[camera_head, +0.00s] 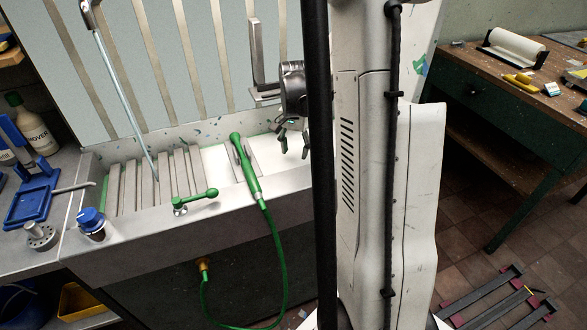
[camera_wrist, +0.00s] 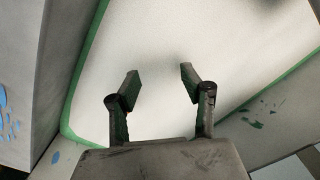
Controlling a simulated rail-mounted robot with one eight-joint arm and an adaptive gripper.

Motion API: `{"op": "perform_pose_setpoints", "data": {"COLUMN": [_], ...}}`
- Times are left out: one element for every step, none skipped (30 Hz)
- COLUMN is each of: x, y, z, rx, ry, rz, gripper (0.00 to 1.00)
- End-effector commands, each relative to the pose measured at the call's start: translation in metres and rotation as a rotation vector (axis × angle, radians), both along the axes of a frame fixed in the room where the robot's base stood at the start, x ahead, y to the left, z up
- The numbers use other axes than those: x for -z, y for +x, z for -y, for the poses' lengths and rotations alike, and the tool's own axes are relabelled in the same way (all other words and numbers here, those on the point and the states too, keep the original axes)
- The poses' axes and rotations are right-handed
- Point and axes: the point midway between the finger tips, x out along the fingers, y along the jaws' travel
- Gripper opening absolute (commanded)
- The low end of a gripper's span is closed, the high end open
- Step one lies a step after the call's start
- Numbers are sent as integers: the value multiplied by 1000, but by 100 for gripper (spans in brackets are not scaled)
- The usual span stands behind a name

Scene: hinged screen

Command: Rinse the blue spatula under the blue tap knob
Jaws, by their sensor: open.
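The blue tap knob (camera_head: 91,217) sits on the front ledge at the left end of the sink (camera_head: 170,218). I cannot make out a blue spatula in either view. My gripper (camera_head: 293,142) is over the right part of the sink, well to the right of the blue knob and partly behind my own column. In the wrist view my gripper (camera_wrist: 160,78) has its two fingers apart with nothing between them. A pale panel with a green border (camera_wrist: 92,62) lies beyond the fingers.
A green lever (camera_head: 196,201) and a green spray handle (camera_head: 246,168) with a hose are on the sink front. A slatted rack (camera_head: 150,183) fills its left part. A blue stand (camera_head: 35,196) and bottles (camera_head: 34,126) are at left. A workbench (camera_head: 490,80) stands at right.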

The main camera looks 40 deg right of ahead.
Motion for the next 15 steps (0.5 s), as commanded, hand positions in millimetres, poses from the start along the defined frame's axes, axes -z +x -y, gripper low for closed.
{"op": "perform_pose_setpoints", "data": {"x": [3,5,6,8,10,14,18,23,29,33,38,43,46,49,53], "y": [0,0,0,0,0,1,1,1,2,2,2,2,2,2,2], "z": [0,0,0,0,-1,-1,-1,-1,-2,-2,-3,-2,-2,-2,-2], "rx": [0,0,0,0,-1,-1,-1,-1,-1,-1,-1,0,0,0,0], "ry": [0,0,0,0,0,0,0,0,0,0,0,0,0,0,0], "rz": [0,0,0,0,0,0,0,0,0,0,0,0,0,0,0], "gripper": [42,42,42,42,42,42,42,42,42,42,42,42,42,42,42]}}
